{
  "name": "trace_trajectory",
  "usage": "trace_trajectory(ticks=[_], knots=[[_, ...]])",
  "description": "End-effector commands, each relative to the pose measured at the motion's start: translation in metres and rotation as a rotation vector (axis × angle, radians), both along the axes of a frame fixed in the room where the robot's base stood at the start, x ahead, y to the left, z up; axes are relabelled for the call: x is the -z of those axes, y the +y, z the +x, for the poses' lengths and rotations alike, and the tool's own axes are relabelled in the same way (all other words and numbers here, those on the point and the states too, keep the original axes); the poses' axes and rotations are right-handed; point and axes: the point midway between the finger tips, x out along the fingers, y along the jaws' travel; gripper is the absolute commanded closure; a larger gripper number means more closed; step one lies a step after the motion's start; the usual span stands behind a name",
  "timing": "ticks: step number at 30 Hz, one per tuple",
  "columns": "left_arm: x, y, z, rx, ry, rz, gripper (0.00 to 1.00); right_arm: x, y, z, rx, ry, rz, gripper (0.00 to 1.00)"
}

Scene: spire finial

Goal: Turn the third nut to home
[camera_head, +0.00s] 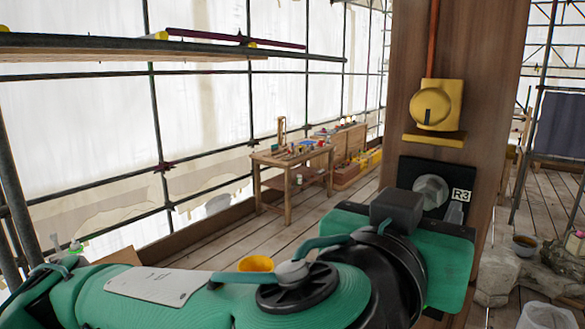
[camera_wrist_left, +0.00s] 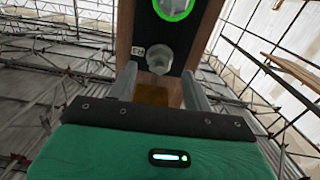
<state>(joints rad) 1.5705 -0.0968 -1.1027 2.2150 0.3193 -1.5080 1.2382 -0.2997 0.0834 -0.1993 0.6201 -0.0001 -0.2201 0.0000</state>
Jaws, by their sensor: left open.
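The nut labelled R3 (camera_head: 431,192) is a grey metal nut on a black plate fixed to the brown wooden post. In the left wrist view the nut (camera_wrist_left: 160,57) shows just past the fingertips, between the lines of the two fingers. My left gripper (camera_wrist_left: 160,86) is open and empty, with one grey finger on each side and a gap between them. I cannot tell any contact with the nut. In the head view my green left arm and hand cover the lower part of the post. My right gripper is in neither view.
A yellow housing (camera_head: 436,105) with a ledge sits on the post above the plate. A lit green ring (camera_wrist_left: 173,8) shows on a black panel in the wrist view. A workbench (camera_head: 290,158) stands farther back. Rubble and a bucket (camera_head: 547,315) lie at the right.

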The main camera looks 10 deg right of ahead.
Motion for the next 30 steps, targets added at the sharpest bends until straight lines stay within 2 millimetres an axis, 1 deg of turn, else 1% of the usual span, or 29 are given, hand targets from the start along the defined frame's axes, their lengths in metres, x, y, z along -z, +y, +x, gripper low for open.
trace_trajectory(ticks=[1,7,11,18,20,21,25,30], knots=[[-0.003,-0.006,0.006,-0.003,0.001,0.002,0.5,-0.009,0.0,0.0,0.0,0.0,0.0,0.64],[-0.002,-0.02,0.018,-0.001,0.0,0.0,0.5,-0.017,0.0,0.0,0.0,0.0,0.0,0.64],[0.0,-0.024,0.021,-0.001,0.0,0.001,0.5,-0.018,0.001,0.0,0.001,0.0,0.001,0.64],[0.001,-0.024,0.021,-0.001,-0.001,0.001,0.5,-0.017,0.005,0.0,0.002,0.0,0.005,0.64],[0.001,-0.024,0.021,-0.001,0.0,0.0,0.61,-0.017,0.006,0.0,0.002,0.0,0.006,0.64],[0.001,-0.024,0.021,-0.001,0.0,0.0,0.69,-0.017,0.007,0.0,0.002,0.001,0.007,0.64],[0.001,-0.024,0.021,-0.001,0.0,0.0,0.94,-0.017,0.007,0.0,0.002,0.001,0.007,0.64],[0.001,-0.024,0.021,-0.001,-0.003,0.003,0.94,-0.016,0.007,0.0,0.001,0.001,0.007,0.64]])
